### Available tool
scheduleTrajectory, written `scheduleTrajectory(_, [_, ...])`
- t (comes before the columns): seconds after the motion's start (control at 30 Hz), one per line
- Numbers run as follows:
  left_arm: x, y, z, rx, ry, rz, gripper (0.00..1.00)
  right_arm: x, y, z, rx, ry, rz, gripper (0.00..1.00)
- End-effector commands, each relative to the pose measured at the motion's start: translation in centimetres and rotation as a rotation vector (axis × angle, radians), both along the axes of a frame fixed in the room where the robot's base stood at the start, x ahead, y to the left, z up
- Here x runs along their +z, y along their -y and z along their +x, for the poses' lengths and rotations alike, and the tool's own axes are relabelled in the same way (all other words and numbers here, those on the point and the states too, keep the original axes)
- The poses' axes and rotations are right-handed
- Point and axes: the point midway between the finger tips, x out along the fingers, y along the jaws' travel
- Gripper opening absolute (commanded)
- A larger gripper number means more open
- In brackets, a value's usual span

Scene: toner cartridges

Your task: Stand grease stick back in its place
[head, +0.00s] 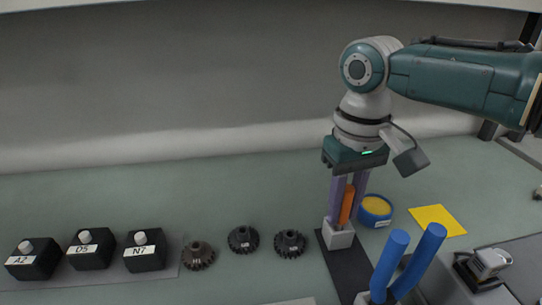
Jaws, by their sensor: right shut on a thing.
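The orange grease stick (347,204) stands slightly tilted between the two purple fingers of my right gripper (344,217), which is shut on it and points down. The stick's lower end meets a small pale grey block (338,237) on a dark mat. Whether it sits in a hole of the block or just in front of or behind it, I cannot tell, as the fingers hide part of it. My left gripper is not in view.
A blue tub with yellow contents (376,207) stands close right of the gripper, beside a yellow square (437,220). Dark gears (243,239) and labelled black boxes (146,251) lie left.

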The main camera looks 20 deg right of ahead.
Motion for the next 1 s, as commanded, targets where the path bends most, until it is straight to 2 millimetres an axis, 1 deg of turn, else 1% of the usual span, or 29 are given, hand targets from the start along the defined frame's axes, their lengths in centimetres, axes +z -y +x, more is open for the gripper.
scheduleTrajectory(0.3, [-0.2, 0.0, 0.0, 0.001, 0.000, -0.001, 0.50, -0.3, 0.0, 0.0, 0.000, 0.000, 0.000, 0.00])
scheduleTrajectory(0.33, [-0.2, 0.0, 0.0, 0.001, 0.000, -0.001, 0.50, -0.3, 0.0, 0.0, 0.000, 0.000, 0.000, 0.30])
scheduleTrajectory(0.6, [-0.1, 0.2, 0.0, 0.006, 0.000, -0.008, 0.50, -0.2, 0.0, 0.0, 0.000, 0.000, 0.000, 0.61])
scheduleTrajectory(0.63, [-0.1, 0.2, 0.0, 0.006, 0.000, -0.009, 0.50, -0.2, 0.0, 0.0, 0.000, 0.000, 0.000, 0.62])
scheduleTrajectory(0.87, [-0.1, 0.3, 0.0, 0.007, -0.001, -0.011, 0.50, -0.2, 0.0, 0.0, 0.000, 0.001, 0.000, 0.62])
scheduleTrajectory(0.97, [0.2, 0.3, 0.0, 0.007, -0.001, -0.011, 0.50, 0.6, 0.0, 0.1, 0.001, 0.002, 0.001, 0.62])
scheduleTrajectory(1.0, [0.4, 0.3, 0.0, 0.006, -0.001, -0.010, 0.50, 1.2, 0.0, 0.1, 0.001, 0.002, 0.000, 0.62])
